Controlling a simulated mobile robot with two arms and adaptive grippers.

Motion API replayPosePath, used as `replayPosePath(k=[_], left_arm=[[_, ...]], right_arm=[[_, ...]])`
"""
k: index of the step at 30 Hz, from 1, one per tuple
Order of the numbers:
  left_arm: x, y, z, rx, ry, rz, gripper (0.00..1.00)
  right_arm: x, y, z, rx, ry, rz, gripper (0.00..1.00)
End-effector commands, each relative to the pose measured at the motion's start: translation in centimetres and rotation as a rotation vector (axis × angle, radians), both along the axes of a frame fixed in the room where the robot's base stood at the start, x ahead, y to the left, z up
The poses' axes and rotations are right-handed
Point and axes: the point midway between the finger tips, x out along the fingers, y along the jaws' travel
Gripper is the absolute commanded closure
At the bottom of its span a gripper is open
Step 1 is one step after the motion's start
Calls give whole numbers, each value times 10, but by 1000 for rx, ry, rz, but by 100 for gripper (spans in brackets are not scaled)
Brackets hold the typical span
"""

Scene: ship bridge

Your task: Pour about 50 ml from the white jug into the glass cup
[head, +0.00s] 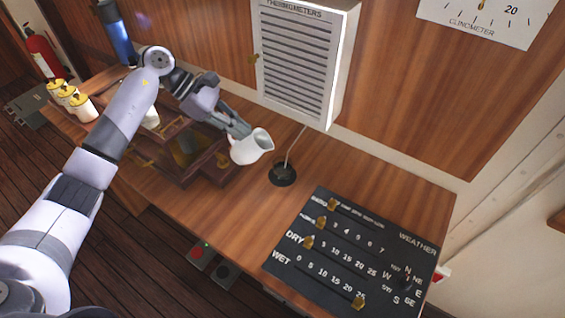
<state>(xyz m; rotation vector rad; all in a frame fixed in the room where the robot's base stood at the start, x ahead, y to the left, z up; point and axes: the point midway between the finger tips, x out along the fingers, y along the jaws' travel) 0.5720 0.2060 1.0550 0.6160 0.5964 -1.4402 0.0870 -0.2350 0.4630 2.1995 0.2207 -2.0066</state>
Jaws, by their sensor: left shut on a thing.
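The white jug (247,150) is near the middle of the head view, over the wooden desk and beside the wooden rack. Its mouth points to the upper right, so it looks tilted. My left gripper (240,131) is shut on the jug at its upper left side. I cannot tell whether the jug touches the desk or is held above it. I cannot make out the glass cup for sure. My right gripper is not in view.
A wooden rack (181,178) stands left of the jug. A dark round fitting (283,173) with a thin pale rod is right of it. A black weather board (345,255) covers the right of the desk. Yellow-lidded jars (80,108) stand at the far left. A louvred box (297,60) hangs behind.

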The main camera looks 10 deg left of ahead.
Motion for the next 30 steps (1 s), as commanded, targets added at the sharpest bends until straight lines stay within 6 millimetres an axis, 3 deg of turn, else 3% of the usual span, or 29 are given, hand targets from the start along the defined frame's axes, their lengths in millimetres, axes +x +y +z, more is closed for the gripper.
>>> replayPosePath(k=[8, 30], left_arm=[[0, 4, 5, -47, -3, 2, 100], [-1, 56, 39, -495, -5, 5, 100]], right_arm=[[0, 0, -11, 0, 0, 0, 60], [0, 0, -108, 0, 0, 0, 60]])
